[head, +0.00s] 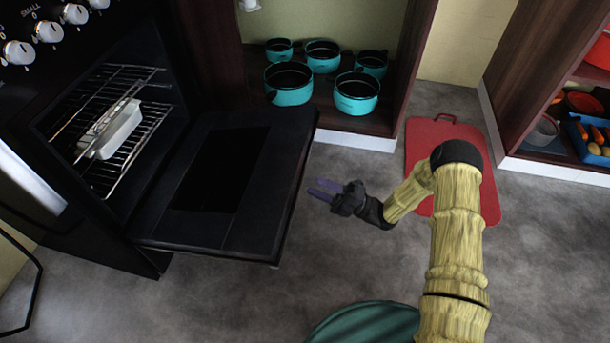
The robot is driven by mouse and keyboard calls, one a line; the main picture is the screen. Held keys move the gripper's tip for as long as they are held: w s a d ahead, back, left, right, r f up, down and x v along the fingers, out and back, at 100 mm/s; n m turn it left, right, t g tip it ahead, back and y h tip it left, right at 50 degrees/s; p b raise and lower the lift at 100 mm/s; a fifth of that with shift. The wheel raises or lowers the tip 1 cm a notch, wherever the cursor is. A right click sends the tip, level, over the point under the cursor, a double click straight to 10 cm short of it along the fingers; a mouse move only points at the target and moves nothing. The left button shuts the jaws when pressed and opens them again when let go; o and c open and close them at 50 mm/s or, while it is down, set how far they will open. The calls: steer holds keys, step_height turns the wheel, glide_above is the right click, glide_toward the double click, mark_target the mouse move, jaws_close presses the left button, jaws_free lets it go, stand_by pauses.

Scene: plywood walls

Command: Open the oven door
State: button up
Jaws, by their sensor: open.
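The black oven (60,100) stands at the left in the head view. Its door (275,160) is swung down wide open, about level, with its dark window facing up. Inside the oven, wire racks (125,150) hold a white dish (112,130). My gripper (322,189) is open and empty, just right of the door's outer edge and apart from it. Its fingers point left toward the door. The door's handle is hidden from this view.
A wooden cabinet (412,65) with several teal pots (356,92) stands behind the door. A red board (470,135) lies on the grey floor behind my arm. A green round thing (365,322) is at the bottom. A shelf with food stands at right.

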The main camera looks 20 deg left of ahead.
steer(key=p+v, duration=0.2)
steer(key=v, duration=0.7)
steer(key=shift+p, duration=0.3)
steer(key=shift+c, duration=0.4)
